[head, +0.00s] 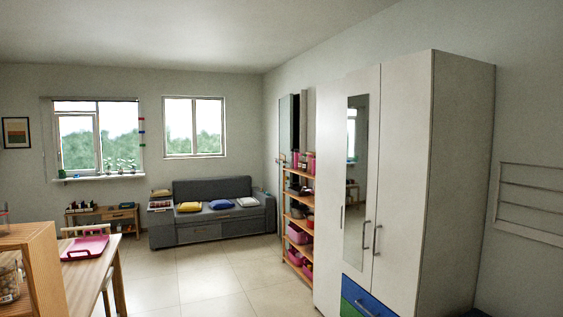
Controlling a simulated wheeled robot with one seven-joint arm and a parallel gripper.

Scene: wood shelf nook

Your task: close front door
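A tall dark grey panel that looks like a door (289,122) stands at the far right corner, behind a wooden shelf. My gripper is not in view.
A white wardrobe (407,130) with a mirror stands at right, beside the open wooden shelf (287,222). A grey sofa (222,229) is at the back. A table (88,272) and wooden cabinet (47,262) are at left. The tiled floor (185,286) between is clear.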

